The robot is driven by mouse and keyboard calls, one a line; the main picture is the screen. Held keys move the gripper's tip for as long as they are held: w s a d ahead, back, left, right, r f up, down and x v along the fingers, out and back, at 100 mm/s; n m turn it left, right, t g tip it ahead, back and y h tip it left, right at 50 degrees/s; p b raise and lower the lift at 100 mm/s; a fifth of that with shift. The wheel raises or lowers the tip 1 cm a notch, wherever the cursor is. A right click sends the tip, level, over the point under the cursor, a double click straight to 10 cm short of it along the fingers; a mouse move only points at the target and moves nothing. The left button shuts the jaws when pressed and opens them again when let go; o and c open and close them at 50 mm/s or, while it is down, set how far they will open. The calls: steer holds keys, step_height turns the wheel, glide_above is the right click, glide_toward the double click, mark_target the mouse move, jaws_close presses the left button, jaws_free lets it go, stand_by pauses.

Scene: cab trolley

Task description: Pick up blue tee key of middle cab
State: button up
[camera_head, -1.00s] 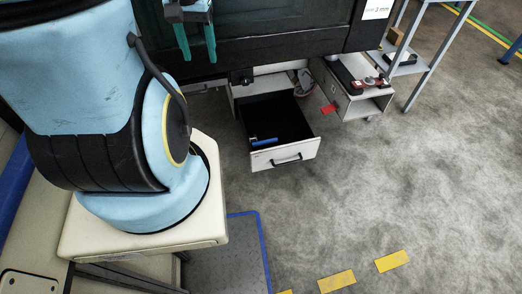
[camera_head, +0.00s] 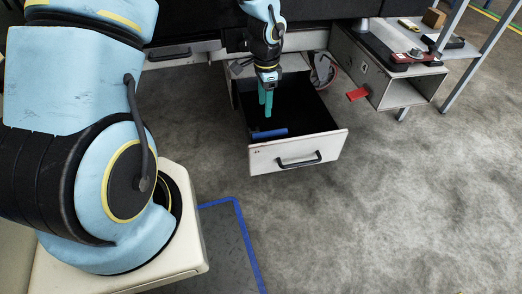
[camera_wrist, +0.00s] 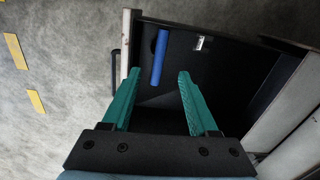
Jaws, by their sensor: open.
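The blue tee key (camera_head: 268,133) lies in the dark interior of an open white-fronted drawer (camera_head: 335,150), close behind its front panel. Only a blue bar of it shows. In the wrist view the blue tee key (camera_wrist: 159,57) lies beyond the fingertips, roughly in line with the gap between them. My gripper (camera_head: 265,102) points down over the drawer, behind the key and apart from it. In the wrist view its green fingers (camera_wrist: 159,73) are spread with nothing between them.
The drawer's front wall (camera_wrist: 126,45) and side walls surround the key. A small pale item (camera_wrist: 201,43) shows on the drawer floor. The grey floor (camera_head: 400,220) in front is clear.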

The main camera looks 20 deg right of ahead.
steer(key=m+b, duration=0.1)
glide_toward(270, 134)
steer(key=shift+w+f, duration=0.45)
steer(key=shift+w, duration=0.15)
step_height(270, 134, down, 5)
steer(key=shift+f+b, duration=0.1)
steer(key=shift+b, duration=1.05)
step_height(270, 134, down, 5)
steer(key=b, duration=0.3)
steer(key=shift+s+d+f, duration=0.1)
steer(key=shift+d, duration=0.05)
steer(key=shift+c, duration=0.4)
jaws_close()
